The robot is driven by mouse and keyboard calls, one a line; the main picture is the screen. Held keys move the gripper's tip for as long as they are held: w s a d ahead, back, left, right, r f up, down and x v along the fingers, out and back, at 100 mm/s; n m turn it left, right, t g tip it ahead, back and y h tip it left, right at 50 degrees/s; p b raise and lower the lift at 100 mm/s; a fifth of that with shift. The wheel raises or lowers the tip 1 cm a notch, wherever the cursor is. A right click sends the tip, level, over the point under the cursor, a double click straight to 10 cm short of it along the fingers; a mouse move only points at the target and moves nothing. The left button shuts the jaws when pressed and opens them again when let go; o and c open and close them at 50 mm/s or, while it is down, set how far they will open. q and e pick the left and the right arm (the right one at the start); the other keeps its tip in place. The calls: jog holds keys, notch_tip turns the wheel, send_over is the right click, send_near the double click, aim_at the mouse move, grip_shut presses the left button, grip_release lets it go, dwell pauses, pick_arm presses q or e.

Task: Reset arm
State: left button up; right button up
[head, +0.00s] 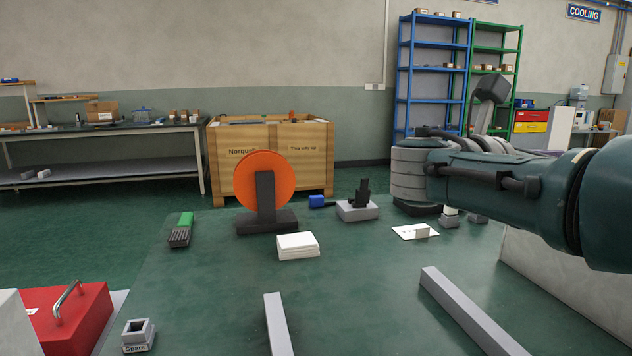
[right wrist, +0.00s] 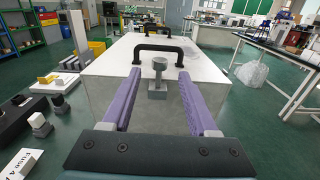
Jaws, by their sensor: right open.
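My right arm (head: 500,185) comes in from the right in the head view, raised over the right side of the green bench (head: 370,285). Its gripper is mostly hidden behind the arm there. In the right wrist view, my right gripper (right wrist: 160,73) has two purple fingers spread apart with nothing held between them. Beyond and between the fingertips, a grey post with a round head (right wrist: 159,64) shows against a white-topped box (right wrist: 113,68) with black handles. I cannot tell whether the fingers touch it. My left gripper is not in view.
On the bench are an orange disc (head: 262,176) on a black stand, a white stack (head: 298,246), a green-handled brush (head: 181,230), a black-topped grey block (head: 356,211), a socket marked Spare (head: 138,336) and two grey bars (head: 279,325). A red toolbox (head: 85,325) stands left. The bench middle is clear.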

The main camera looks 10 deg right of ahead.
jog(key=s+a+f+m+t+y+p, duration=0.1)
jog(key=s+a+f+m+y+p, duration=0.5)
jog(key=s+a+f+y+p, duration=0.45)
jog(key=s+a+r+m+t+y+p, duration=0.1)
jog(key=s+a+r+m+y+p, duration=0.2)
jog(key=s+r+m+p, duration=0.3)
jog(key=s+a+r+m+y+p, duration=0.3)
jog(key=s+a+r+p, duration=0.1)
jog(key=s+r+p, duration=0.5)
jog(key=r+p, duration=1.7)
jog(key=r, duration=0.1)
jog(key=s+a+r+m+y+p, duration=0.1)
jog(key=r+p, duration=1.9)
jog(key=shift+s+a+r+m, duration=0.15)
jog(key=shift+s+r+m, duration=0.05)
jog(key=shift+s+m, duration=0.15)
jog(key=shift+y, duration=0.25)
